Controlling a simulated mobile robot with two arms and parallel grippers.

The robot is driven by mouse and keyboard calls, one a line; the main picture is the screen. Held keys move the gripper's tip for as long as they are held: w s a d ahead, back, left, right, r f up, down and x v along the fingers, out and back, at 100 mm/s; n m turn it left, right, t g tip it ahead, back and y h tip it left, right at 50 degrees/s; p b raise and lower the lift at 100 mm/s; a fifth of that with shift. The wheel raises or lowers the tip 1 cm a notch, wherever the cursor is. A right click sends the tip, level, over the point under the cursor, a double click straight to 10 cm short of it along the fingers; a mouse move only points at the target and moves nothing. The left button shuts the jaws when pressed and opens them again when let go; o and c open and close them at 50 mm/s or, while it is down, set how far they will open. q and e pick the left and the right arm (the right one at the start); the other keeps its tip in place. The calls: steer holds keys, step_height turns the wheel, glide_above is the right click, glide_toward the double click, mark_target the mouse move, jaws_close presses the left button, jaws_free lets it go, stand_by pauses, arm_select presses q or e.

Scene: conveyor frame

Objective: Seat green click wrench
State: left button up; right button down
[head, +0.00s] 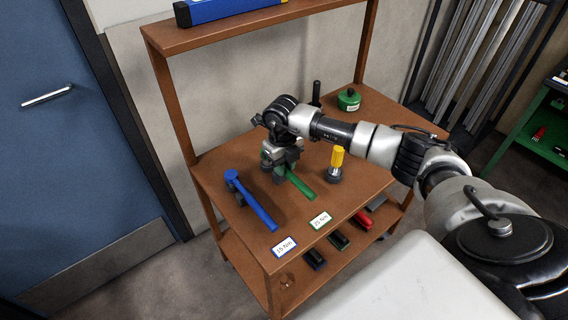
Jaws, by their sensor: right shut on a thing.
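The green click wrench (300,185) lies on the brown shelf's upper board, its handle pointing to the front right toward the 25 Nm label (320,220). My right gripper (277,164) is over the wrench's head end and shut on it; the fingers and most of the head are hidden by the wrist. A blue click wrench (252,200) lies to the left, its head in a dark holder, its handle toward the 15 Nm label (285,246). Whether the green wrench rests in a holder cannot be told. My left gripper is not in view.
A yellow-handled tool (337,160) stands close to the right of the green wrench. A green round container (349,99) and a black upright post (316,93) stand farther back. The brown rack (215,190) has uprights and a top shelf. Dark and red items lie on its lower shelf.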

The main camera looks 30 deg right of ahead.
steer(key=shift+f+b, duration=0.45)
steer(key=shift+f, duration=0.25)
steer(key=shift+f, duration=0.15)
steer(key=c, duration=0.9)
jaws_free()
steer(key=shift+o, duration=0.2)
step_height(320, 180, up, 11)
steer(key=b, duration=0.1)
steer(key=shift+w+b, duration=0.25)
steer(key=shift+b, duration=0.05)
steer(key=shift+f, duration=0.1)
